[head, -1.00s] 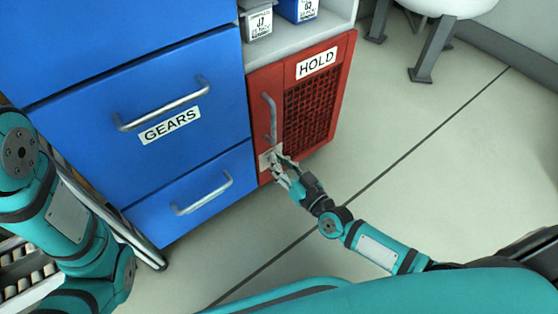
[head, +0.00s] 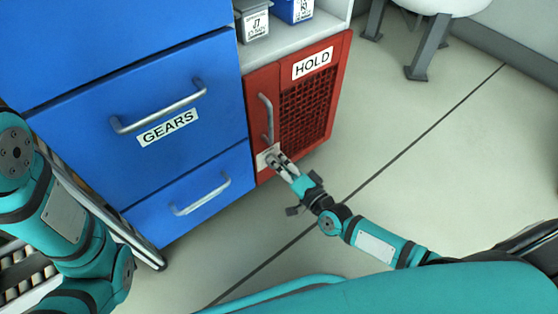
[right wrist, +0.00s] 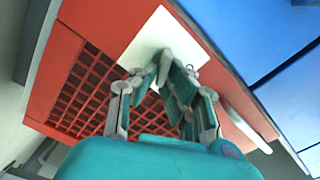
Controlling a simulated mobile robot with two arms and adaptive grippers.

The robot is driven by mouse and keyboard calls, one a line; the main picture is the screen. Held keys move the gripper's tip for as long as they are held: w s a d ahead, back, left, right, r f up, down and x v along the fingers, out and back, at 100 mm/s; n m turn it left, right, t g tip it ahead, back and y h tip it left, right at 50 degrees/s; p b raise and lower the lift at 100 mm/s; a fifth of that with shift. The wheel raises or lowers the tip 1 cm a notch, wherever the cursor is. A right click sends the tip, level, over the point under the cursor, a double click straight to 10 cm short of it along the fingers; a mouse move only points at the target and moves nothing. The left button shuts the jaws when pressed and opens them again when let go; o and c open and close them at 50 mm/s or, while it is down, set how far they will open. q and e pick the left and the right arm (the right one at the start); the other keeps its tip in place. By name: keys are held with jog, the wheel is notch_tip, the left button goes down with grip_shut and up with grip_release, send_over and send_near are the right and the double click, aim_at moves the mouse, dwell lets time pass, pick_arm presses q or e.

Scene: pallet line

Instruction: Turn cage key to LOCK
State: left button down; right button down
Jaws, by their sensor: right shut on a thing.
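The red HOLD cage door (head: 318,100) has a mesh panel and a vertical grey handle (head: 266,118). A pale lock plate (head: 262,158) sits low on its left side, below the handle. My right gripper (head: 278,161) is at this plate, with its fingers shut on the key. The fingers hide the key, so its angle and the plate's markings cannot be read. In the right wrist view, the fingertips (right wrist: 163,66) meet in front of the white plate (right wrist: 165,33). My left arm shows at the left, but its gripper is out of view.
Blue drawers, one labelled GEARS (head: 168,127), stand left of the cage with protruding handles. Small grey and blue bins (head: 253,20) sit on the shelf above. The floor (head: 400,175) to the right is clear up to a white stand's legs (head: 428,48).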

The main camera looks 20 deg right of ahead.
jog(key=m, duration=0.4)
jog(key=shift+f+m+b, duration=0.35)
jog(key=shift+m+b, duration=0.05)
dwell(0.4)
jog(key=c, duration=1.4)
grip_release()
jog(key=shift+c, duration=0.2)
jog(key=v, duration=1.2)
jog(key=shift+d, duration=0.1)
